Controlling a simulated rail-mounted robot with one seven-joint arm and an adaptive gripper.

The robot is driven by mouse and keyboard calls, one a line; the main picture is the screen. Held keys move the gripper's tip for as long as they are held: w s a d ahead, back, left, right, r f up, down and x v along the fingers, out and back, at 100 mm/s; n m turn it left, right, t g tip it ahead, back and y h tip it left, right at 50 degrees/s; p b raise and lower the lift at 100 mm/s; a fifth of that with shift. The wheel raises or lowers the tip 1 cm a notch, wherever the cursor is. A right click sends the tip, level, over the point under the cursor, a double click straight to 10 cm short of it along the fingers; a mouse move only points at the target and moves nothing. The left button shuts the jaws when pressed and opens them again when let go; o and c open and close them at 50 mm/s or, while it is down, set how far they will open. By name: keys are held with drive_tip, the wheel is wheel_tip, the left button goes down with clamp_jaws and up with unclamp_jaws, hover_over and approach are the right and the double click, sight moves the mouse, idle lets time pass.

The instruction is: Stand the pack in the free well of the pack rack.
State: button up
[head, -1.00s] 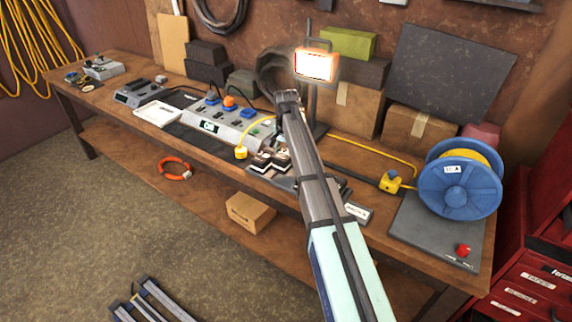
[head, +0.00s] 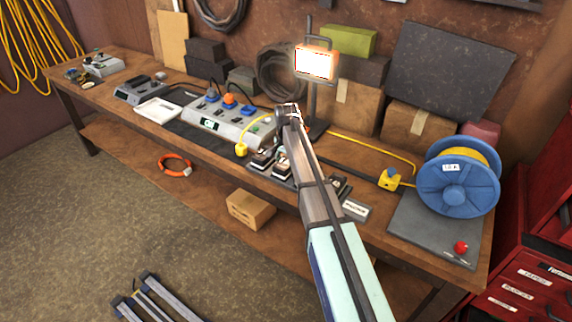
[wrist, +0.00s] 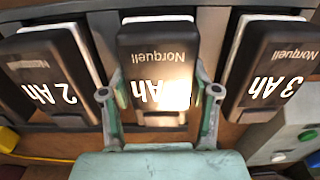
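In the wrist view my gripper (wrist: 159,84) has one finger on each side of a dark Norquell pack (wrist: 158,45), both touching it. The number on its label is washed out by glare. The pack stands in line between a 2 Ah pack (wrist: 45,72) on the left and a 3 Ah pack (wrist: 268,68) on the right, with a gap on each side. The pack rack (wrist: 101,30) shows between and behind them. I cannot tell how deep the held pack sits. In the head view my arm hides most of the gripper and part of the rack.
A grey console (head: 222,125) with a yellow plug (head: 241,150) stands left of the rack. A lit work lamp (head: 316,64) rises behind it.

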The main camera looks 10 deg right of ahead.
sight(286, 161)
drive_tip(key=o, duration=0.3)
drive_tip(key=shift+r, duration=0.1)
wheel_tip(286, 161, up, 12)
drive_tip(key=b, duration=0.2)
drive_tip(key=shift+b, duration=0.3)
idle(1.3)
